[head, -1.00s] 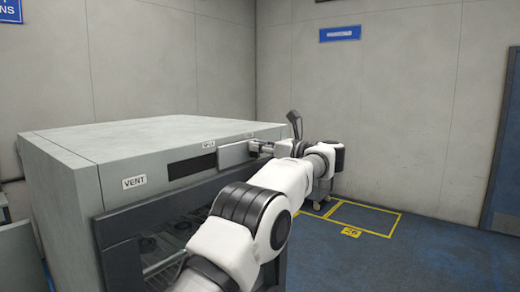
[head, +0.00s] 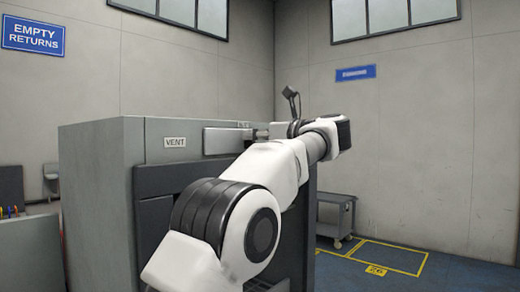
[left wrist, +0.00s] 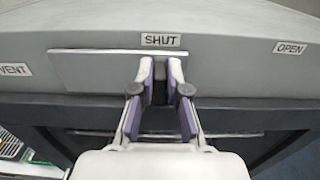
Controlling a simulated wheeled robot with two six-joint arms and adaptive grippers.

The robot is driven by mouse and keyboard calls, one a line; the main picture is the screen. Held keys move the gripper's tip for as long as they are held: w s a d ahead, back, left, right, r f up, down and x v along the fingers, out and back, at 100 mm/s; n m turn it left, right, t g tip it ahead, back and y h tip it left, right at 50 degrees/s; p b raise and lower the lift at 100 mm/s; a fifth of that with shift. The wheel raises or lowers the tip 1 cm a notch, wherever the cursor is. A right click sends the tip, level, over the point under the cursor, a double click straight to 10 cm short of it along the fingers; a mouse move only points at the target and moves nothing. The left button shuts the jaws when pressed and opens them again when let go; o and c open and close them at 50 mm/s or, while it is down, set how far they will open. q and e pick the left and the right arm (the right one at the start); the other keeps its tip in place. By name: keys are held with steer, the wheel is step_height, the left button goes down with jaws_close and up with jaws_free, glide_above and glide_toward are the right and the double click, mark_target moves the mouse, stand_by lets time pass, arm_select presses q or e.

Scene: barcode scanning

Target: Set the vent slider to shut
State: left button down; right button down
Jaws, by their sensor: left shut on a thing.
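The vent slider is a flat grey plate (head: 224,141) on the front of the grey cabinet (head: 100,175), just right of the VENT label (head: 175,142). In the left wrist view the slider plate (left wrist: 92,73) lies under the SHUT label (left wrist: 160,40), and the OPEN label (left wrist: 290,48) is off to the right. My left gripper (head: 263,131) is at the plate's right end. In the left wrist view its fingers (left wrist: 160,78) are shut on the slider's dark handle, mostly hidden between them. My right gripper is not in view.
A grey cart (head: 336,215) stands behind my arm by the wall. Yellow floor lines (head: 385,258) mark the floor at the right. A blue EMPTY RETURNS sign (head: 33,38) hangs at the left. The floor at the right is clear.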

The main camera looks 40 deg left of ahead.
arm_select(q)
steer(key=shift+s+r, duration=0.1)
steer(key=c, duration=1.2)
jaws_free()
steer(key=shift+c, duration=0.2)
steer(key=shift+o, duration=0.4)
steer(key=shift+s+a, duration=0.1)
steer(key=shift+s, duration=0.15)
steer(key=d, duration=1.2)
steer(key=shift+s, duration=0.45)
